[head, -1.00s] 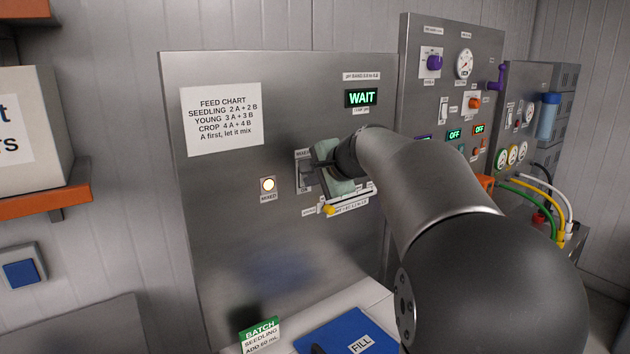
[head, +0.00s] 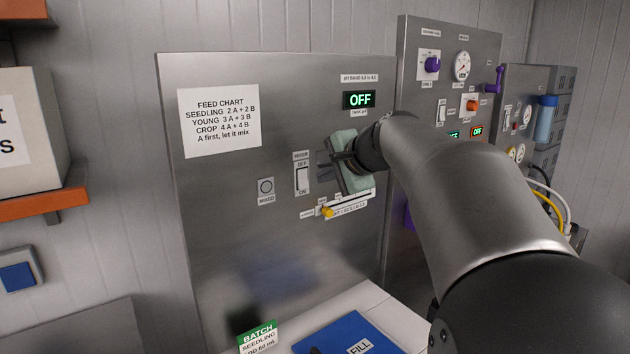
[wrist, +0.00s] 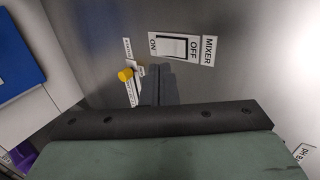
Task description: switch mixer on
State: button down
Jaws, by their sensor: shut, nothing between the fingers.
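The mixer switch (head: 302,180) is a white rocker on the steel panel, marked OFF at the top and ON at the bottom. It also shows in the wrist view (wrist: 178,47), turned sideways, with ON on the left. I cannot tell which way the rocker is tipped. My gripper (head: 322,166) is shut and empty just right of the switch, apart from it in the picture. Its dark fingertips (wrist: 158,85) lie below the switch in the wrist view. The green display (head: 360,100) reads OFF. The round MIXED lamp (head: 265,187) is unlit.
A slider with a yellow knob (head: 328,212) sits just below my gripper. A feed chart (head: 219,120) is on the panel's upper left. A blue FILL pad (head: 345,335) and a green BATCH card (head: 257,336) lie below. Another control panel (head: 480,60) stands behind my arm.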

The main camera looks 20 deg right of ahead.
jog(key=v, duration=0.8)
jog(key=shift+r, duration=0.4)
jog(key=shift+b, duration=0.3)
